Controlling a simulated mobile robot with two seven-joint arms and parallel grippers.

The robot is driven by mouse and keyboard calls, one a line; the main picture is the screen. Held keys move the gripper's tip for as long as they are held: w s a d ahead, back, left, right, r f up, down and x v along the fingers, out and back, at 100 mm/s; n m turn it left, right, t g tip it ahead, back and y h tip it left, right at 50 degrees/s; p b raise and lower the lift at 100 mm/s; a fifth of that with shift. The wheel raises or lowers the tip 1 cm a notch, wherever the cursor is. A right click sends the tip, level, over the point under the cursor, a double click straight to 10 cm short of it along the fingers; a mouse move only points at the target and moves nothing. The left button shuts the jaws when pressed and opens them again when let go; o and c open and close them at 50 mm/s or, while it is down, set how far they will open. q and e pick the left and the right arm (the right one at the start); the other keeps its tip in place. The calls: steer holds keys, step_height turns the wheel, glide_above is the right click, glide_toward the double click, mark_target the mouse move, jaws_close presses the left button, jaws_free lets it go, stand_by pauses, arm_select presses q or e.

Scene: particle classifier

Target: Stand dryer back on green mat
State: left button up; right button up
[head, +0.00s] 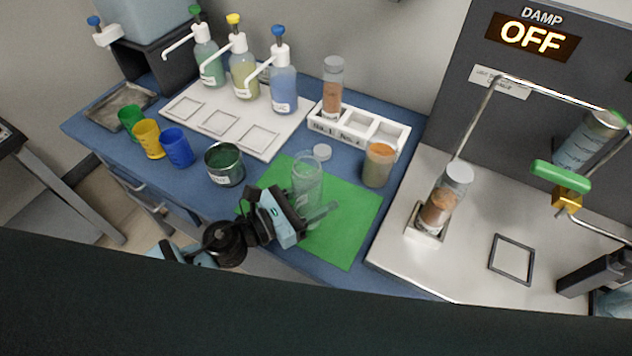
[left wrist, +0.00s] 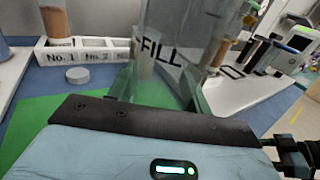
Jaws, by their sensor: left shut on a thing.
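The dryer, as I take it, is a clear cylinder (head: 307,176) over the green mat (head: 345,232) in the head view. It is roughly upright; whether its base touches the mat is hidden. My left gripper (head: 312,213) is shut around its lower part. In the left wrist view the clear wall (left wrist: 178,45), marked "FILL", stands between the fingers, and the mat (left wrist: 30,120) shows at the left. My right gripper seems to show in part at the right edge of the head view (head: 590,274); its fingers are not clear.
A small white cap (head: 322,152) lies by the mat's back edge. A white rack (head: 383,131), an orange-brown filled jar (head: 378,166) and a dark green tin (head: 225,165) stand nearby. The steel machine deck (head: 465,262) is to the right, holding a brown-filled tube (head: 438,208).

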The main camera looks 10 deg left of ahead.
arm_select(q)
steer(key=shift+w+a+f+b, duration=0.2)
steer(key=shift+w+f, duration=0.5)
steer(key=shift+w, duration=0.35)
steer(key=shift+w+a+f+b, duration=0.1)
steer(key=shift+w+f+b, duration=0.15)
steer(key=shift+w+f, duration=0.65)
steer(key=shift+w+a+f+b, duration=0.15)
steer(key=shift+w+f, duration=0.3)
steer(key=shift+w, duration=0.8)
arm_select(e)
steer(key=shift+s+f+g, duration=0.3)
steer(key=shift+s+f, duration=0.6)
steer(key=shift+f, duration=0.15)
steer(key=shift+w+a+r, duration=0.1)
arm_select(q)
steer(key=shift+f, duration=0.25)
steer(key=o, duration=1.2)
steer(key=shift+r, duration=0.1)
arm_select(e)
steer(key=shift+a, duration=0.1)
